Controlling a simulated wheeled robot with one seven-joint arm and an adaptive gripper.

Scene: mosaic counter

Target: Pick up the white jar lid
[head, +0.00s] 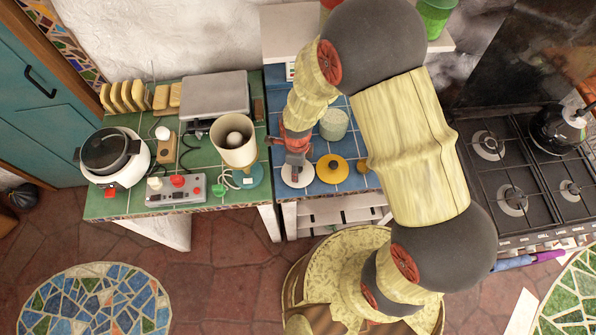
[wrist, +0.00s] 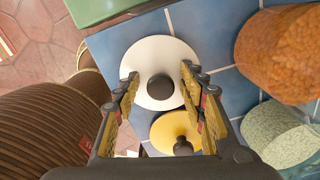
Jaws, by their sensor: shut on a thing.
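The white jar lid (head: 298,182) is a round disc with a dark knob, at the front left of the blue-tiled counter. In the wrist view the lid (wrist: 153,53) shows between and beyond my fingers. My gripper (head: 295,166) is directly over the lid in the head view and hides part of it. In the wrist view my gripper (wrist: 159,77) has one finger on each side of the knob and is shut on the lid. The exact contact is hard to see, and I cannot tell whether the lid is clear of the tiles.
A yellow lid with a dark knob (head: 331,169) lies just right of the white one. A pale green speckled jar (head: 334,124) stands behind. A green-tiled counter (head: 120,203) with a lamp (head: 235,143) is at left, a gas stove (head: 490,205) at right.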

